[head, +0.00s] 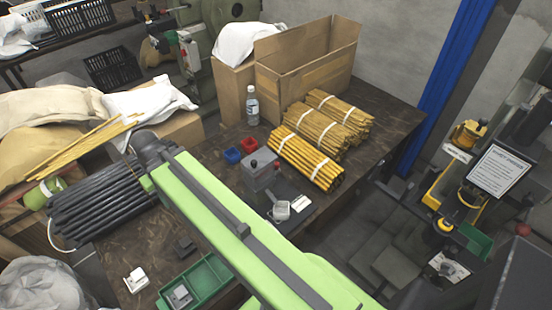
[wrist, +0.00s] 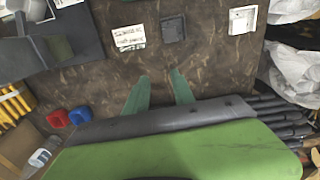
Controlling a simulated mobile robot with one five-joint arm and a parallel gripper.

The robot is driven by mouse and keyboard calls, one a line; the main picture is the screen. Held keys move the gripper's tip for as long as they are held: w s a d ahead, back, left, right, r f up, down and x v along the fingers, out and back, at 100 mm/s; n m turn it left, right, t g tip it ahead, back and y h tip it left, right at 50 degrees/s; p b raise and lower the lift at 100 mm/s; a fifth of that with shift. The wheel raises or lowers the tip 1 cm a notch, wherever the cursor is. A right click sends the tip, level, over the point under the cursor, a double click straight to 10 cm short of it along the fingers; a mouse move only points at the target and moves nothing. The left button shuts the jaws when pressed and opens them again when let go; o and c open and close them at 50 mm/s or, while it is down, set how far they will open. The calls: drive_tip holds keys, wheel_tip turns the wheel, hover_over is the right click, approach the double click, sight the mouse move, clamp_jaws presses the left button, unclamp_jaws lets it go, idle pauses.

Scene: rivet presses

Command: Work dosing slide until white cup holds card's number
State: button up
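A grey dosing device (head: 260,170) with a dark knob stands on the dark bench. It also shows at the upper left of the wrist view (wrist: 55,47).
Blue (head: 232,155) and red (head: 249,144) containers and a bottle (head: 252,105) stand behind the device. Bundled yellow rods (head: 305,160) lie to its right, black rods (head: 105,205) at left. A dark block (wrist: 172,29), white block (wrist: 242,19) and green tray (head: 215,270) are nearby.

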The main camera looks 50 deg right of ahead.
drive_tip(key=d+r+m+y+p, duration=0.1)
drive_tip(key=d+r+m+p, duration=0.2)
drive_tip(key=d+m, duration=0.7)
wheel_tip(320, 180, up, 5)
drive_tip(key=m+t+y+p, duration=0.2)
drive_tip(key=m+p, duration=0.2)
drive_tip(key=m, duration=0.9)
hover_over(277, 164)
drive_tip(key=w+a, duration=0.2)
drive_tip(key=a, duration=0.2)
drive_tip(key=shift+s+d, duration=0.2)
drive_tip(key=shift+d, duration=0.05)
drive_tip(key=s+d+r+m+t+p, duration=0.1)
drive_tip(key=s+d+r+m+t, duration=0.1)
drive_tip(key=s+d+m, duration=0.45)
drive_tip(key=shift+n+g, duration=0.3)
drive_tip(key=shift+n, duration=0.65)
drive_tip(key=b+x, duration=0.5)
drive_tip(key=d+b+x, duration=0.1)
drive_tip(key=b+x, duration=0.4)
drive_tip(key=x, duration=0.1)
drive_tip(key=b+x, duration=0.6)
drive_tip(key=shift+s+d+f, duration=0.15)
drive_tip(key=shift+d+f, duration=0.2)
clamp_jaws()
